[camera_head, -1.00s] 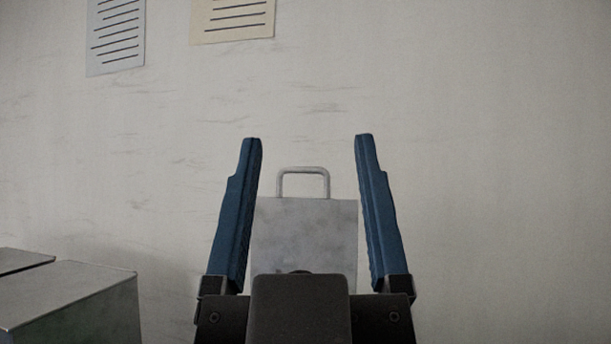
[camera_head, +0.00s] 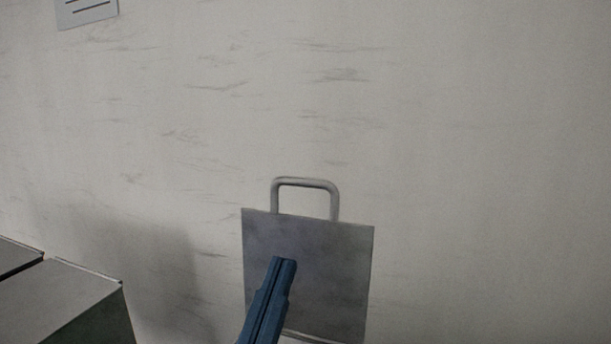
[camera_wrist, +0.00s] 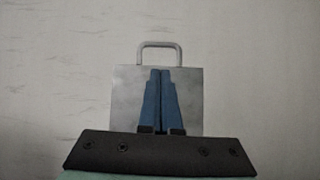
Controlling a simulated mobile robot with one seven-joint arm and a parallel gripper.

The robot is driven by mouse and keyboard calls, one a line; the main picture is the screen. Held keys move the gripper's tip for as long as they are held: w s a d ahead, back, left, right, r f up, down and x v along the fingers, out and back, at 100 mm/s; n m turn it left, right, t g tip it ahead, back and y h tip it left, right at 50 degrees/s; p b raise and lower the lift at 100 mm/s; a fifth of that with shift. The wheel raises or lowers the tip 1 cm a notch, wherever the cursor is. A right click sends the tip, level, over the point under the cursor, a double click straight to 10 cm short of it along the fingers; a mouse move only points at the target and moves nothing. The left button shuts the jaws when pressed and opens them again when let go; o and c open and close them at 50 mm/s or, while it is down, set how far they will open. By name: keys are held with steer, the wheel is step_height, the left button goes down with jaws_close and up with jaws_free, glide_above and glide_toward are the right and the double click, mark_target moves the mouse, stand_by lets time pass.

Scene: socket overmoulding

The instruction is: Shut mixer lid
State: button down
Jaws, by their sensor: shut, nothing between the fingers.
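The mixer lid (camera_head: 335,262) is a flat grey metal panel standing upright in the head view, with a loop handle (camera_head: 306,183) on its top edge. It also shows in the wrist view (camera_wrist: 193,85), with its handle (camera_wrist: 159,47) above my fingertips. My gripper (camera_head: 284,262) has blue fingers pressed together in front of the lid's lower middle. The shut fingers also show in the wrist view (camera_wrist: 161,75). I cannot tell whether the fingertips touch the lid. The mixer body below the lid is out of view.
A grey metal box or cabinet (camera_head: 65,300) stands at the lower left in the head view. A pale wall (camera_head: 450,130) fills the background, with a lined sheet (camera_head: 86,10) at the top left. The space right of the lid looks clear.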

mark_target(302, 217)
steer(key=shift+p+x, duration=2.3)
steer(key=shift+x, duration=2.6)
steer(key=shift+s+a, duration=0.1)
steer(key=shift+a, duration=0.05)
